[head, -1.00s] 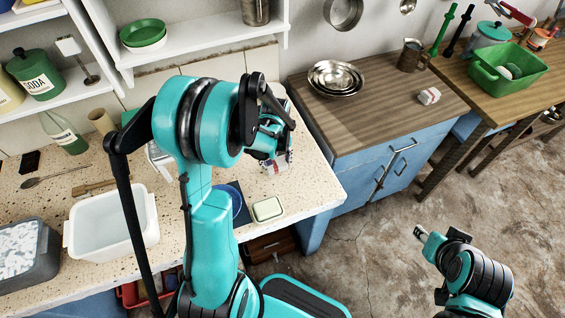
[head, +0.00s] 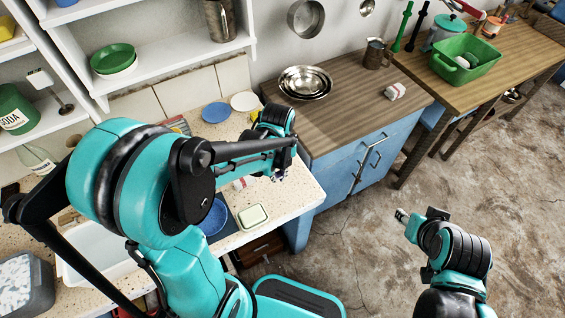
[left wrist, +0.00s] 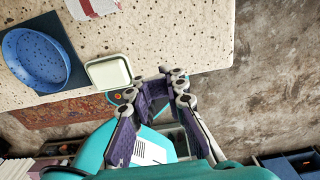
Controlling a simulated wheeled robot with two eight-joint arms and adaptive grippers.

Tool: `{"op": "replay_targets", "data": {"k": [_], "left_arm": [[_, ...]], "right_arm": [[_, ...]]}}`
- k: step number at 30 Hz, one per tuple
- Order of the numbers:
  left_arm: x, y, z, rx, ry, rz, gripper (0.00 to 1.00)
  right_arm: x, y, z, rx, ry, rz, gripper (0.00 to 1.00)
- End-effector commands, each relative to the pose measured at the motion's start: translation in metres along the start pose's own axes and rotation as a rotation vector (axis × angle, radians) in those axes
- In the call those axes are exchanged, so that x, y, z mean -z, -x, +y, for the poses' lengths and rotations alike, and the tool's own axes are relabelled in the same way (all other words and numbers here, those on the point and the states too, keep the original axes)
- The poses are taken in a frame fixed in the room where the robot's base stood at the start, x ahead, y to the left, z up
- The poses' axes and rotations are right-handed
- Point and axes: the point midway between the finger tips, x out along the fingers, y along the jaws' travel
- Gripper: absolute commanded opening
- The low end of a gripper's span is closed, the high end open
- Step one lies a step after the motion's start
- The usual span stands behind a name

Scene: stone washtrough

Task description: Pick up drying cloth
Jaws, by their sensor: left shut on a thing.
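A small white-and-red folded cloth (head: 243,183) lies on the speckled counter, partly covered by my left arm; its edge shows at the top of the left wrist view (left wrist: 95,7). A similar white-and-red folded bundle (head: 395,91) lies on the wooden counter. I cannot tell which is the drying cloth. My left gripper (head: 284,172) is right of the nearer cloth, at the speckled counter's right end. Its fingers (left wrist: 172,82) are close together on something I cannot make out. My right gripper (head: 402,215) hangs over the floor, too small to tell if open.
A pale soap dish (head: 252,216) and blue bowl (head: 213,216) stand near the speckled counter's front edge. Steel bowls (head: 305,82) and a mug (head: 378,54) stand on the wooden counter. A green basin (head: 466,64) is farther right. The floor in front is free.

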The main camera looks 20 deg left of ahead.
Motion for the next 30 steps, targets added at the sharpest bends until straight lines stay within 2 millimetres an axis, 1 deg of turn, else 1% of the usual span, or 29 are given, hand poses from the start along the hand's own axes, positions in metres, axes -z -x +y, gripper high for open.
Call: {"op": "replay_targets", "data": {"k": [4, 11, 12, 14, 15, 17, 18, 19, 27, 30], "left_arm": [[0.0054, 0.0035, -0.0018, 0.0, 0.0, 0.0, 0.0], [0.0055, 0.0032, -0.0019, 0.0, 0.0, 0.0, 0.0], [0.0054, 0.0032, -0.0018, 0.0, 0.0, 0.0, 0.21], [0.0054, 0.0032, -0.0018, 0.0, 0.0, 0.0, 0.37], [0.0054, 0.0032, -0.0018, 0.0, 0.0, 0.0, 0.47], [0.0054, 0.0032, -0.0018, 0.0, 0.0, 0.0, 0.63], [0.0054, 0.0033, -0.0018, 0.0, 0.0, 0.0, 0.74], [0.0053, 0.0033, -0.0018, 0.0, 0.0, 0.0, 0.8], [0.0053, 0.0033, -0.0018, 0.0, 0.0, 0.0, 0.8], [0.0052, 0.0063, -0.003, 0.0, 0.0, 0.0, 0.8]], "right_arm": [[0.001, 0.0014, 0.0, 0.0, 0.0, 0.0, 0.4], [0.0008, 0.0012, 0.0, 0.0, 0.0, 0.0, 0.4], [0.0008, 0.0012, 0.0, 0.0, 0.0, 0.0, 0.4], [0.0008, 0.0012, 0.0, 0.0, 0.0, 0.0, 0.4], [0.0008, 0.0012, 0.0, 0.0, 0.0, 0.0, 0.4], [0.0008, 0.0012, 0.0, 0.0, 0.0, 0.0, 0.4], [0.0008, 0.0012, 0.0, 0.0, 0.0, 0.0, 0.4], [0.0008, 0.0012, 0.0, 0.0, 0.0, 0.0, 0.4], [0.0008, 0.0012, 0.0, 0.0, 0.0, 0.0, 0.4], [0.0009, 0.0013, 0.0, 0.0, 0.0, 0.0, 0.4]]}}
